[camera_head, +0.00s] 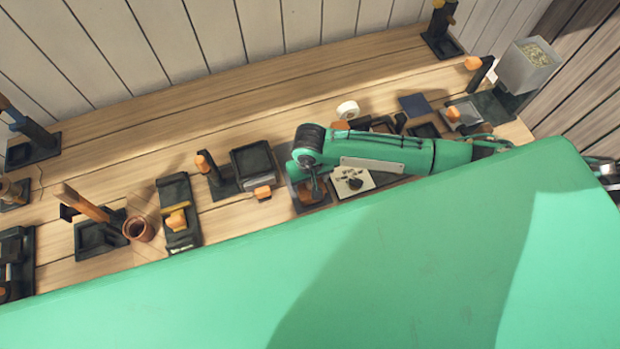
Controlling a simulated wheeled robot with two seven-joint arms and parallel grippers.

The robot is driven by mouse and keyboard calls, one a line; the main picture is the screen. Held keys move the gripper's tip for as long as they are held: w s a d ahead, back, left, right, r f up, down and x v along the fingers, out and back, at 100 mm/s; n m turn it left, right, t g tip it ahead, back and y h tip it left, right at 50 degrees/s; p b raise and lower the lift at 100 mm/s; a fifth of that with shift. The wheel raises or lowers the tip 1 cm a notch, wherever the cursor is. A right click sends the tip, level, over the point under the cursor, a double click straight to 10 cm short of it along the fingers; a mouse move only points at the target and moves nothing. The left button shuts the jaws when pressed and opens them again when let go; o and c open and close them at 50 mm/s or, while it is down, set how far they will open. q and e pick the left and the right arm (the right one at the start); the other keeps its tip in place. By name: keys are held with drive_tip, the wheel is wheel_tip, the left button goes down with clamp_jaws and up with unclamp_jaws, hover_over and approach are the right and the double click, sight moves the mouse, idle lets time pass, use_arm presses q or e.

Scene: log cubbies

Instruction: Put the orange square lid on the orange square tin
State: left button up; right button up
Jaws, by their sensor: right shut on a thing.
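My right arm comes in from the right, and its gripper (314,186) points down over a dark square tray at the middle front of the bench. An orange-brown square piece (307,195) shows right under the fingers, partly hidden by them. The gripper is shut, apparently on the orange square lid. Lid and tin cannot be told apart here, nor whether they touch.
A pale board with dark bits (352,181) lies just right of the gripper. A black box (254,162) stands to the left, and a white tape roll (348,110) behind. A brown cup (138,229) stands further left. The back of the wooden bench (200,112) is clear.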

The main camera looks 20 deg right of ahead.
drive_tip(key=shift+f+p, duration=0.25)
drive_tip(key=shift+p, duration=0.1)
idle(0.5)
drive_tip(key=o, duration=1)
drive_tip(key=shift+r, duration=0.1)
wheel_tip(320, 180, up, 14)
drive_tip(key=b, duration=0.4)
drive_tip(key=shift+f, duration=0.2)
